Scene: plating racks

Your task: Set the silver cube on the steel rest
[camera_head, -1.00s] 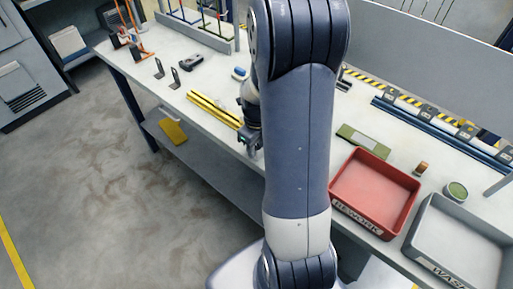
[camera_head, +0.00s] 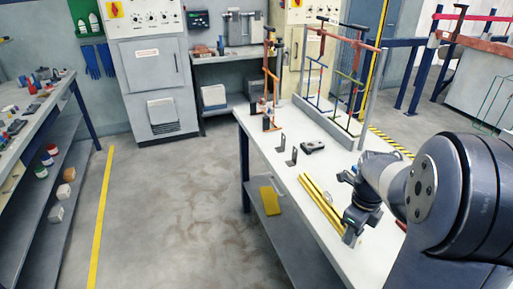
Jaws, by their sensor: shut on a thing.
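My gripper (camera_head: 352,226) points down at the front edge of the white bench, just right of the yellow bars. It is shut on a small grey piece (camera_head: 350,238), which looks like the silver cube; the fingers hide most of it. Two small dark upright metal brackets (camera_head: 292,157) stand apart on the bench, left of and beyond the gripper. They may be the steel rest, but I cannot tell for certain.
Yellow bars (camera_head: 322,203) lie along the bench (camera_head: 262,140) beside my gripper. A dark tool (camera_head: 312,147) lies beyond them. Racks with coloured rods (camera_head: 340,85) stand at the bench's far end. A yellow piece (camera_head: 270,200) lies on the lower shelf. Floor at left is clear.

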